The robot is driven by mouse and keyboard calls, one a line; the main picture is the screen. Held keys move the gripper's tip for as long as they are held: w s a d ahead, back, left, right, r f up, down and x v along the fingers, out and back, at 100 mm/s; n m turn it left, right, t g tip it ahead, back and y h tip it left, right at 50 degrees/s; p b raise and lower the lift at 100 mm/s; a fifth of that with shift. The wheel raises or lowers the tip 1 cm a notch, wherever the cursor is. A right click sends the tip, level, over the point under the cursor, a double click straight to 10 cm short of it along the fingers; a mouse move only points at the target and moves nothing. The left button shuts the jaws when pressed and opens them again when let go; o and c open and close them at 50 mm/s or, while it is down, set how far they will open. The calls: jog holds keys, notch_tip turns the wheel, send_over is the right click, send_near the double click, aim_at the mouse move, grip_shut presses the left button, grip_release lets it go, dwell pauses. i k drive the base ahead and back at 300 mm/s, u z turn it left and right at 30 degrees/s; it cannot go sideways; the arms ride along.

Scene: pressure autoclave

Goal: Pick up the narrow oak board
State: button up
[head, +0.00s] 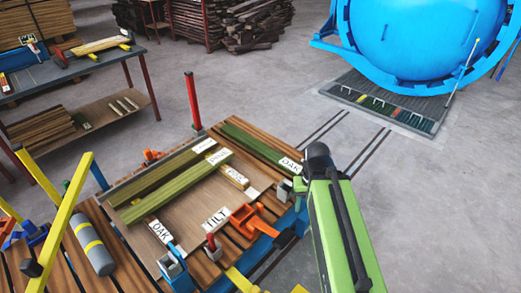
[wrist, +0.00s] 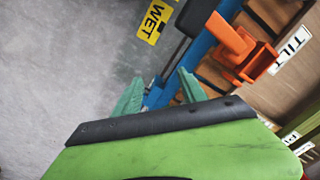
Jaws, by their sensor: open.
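Several greenish boards lie on the slatted cart in the head view. One long green board (head: 185,185) runs diagonally over the cart's middle. Another green board (head: 255,146) lies at the far right side, its near end by an OAK label (head: 290,165). A second OAK label (head: 160,232) is at the front left of the tray. I cannot tell for certain which board is the narrow oak one. My gripper (wrist: 160,92) is open in the wrist view, its two teal fingertips apart with no board between them. The fingers are not visible in the head view.
An orange clamp (wrist: 245,52) and a TILT label (head: 216,218) are at the cart's near side. A grey cylinder (head: 92,246) lies on the left. A red post (head: 193,103) rises at the cart's back.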

aim_at(291, 167)
jog(key=z, duration=2)
jog(key=i, duration=1.65)
jog(key=u, duration=0.75)
jog(key=k, duration=0.15)
jog(key=u, duration=3.1)
jog(key=i, duration=0.75)
